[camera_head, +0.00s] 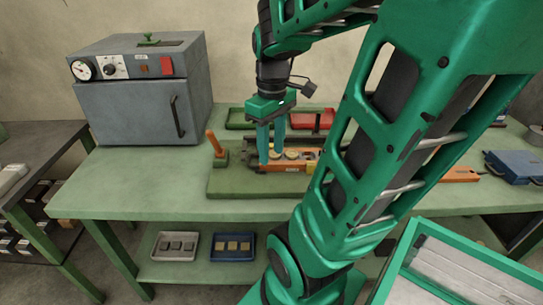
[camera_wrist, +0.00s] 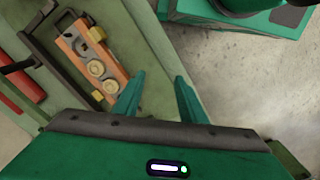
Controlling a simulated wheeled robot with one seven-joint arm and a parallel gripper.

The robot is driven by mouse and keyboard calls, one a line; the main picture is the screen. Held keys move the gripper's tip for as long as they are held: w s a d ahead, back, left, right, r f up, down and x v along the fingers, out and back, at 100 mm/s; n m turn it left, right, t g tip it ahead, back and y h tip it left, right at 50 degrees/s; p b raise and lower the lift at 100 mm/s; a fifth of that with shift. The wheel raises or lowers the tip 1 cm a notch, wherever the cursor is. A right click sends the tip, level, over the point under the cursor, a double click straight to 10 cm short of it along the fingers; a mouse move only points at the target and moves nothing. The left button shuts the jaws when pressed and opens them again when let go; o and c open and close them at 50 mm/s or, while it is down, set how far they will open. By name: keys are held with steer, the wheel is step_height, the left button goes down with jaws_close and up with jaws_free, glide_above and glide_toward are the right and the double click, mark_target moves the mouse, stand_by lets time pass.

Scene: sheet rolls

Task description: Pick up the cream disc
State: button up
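In the head view, a cream disc (camera_head: 292,154) shows on the orange holder (camera_head: 304,166), close to my fingers. My gripper (camera_head: 272,160) points down above the green bench fixture, its fingers apart. In the wrist view my gripper (camera_wrist: 158,85) is open with nothing between the fingertips, and the discs lie left of the fingers.
An orange-handled lever (camera_head: 213,143) stands on the green fixture plate (camera_head: 230,183). A grey oven (camera_head: 140,85) stands at the bench's left. Green (camera_head: 240,117) and red (camera_head: 311,119) trays lie behind. Two small trays sit on the lower shelf. The front bench strip is clear.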

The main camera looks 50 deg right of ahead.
steer(key=w+d+n, duration=0.7)
steer(key=d+n, duration=0.3)
steer(key=d, duration=0.1)
steer(key=n, duration=0.1)
glide_above(274, 154)
steer(key=f, duration=0.4)
steer(key=shift+d+f, duration=0.3)
steer(key=shift+a+f, duration=0.15)
steer(key=shift+f, duration=1.4)
steer(key=shift+a+f, duration=0.1)
steer(key=shift+f, duration=1.4)
steer(key=c, duration=0.7)
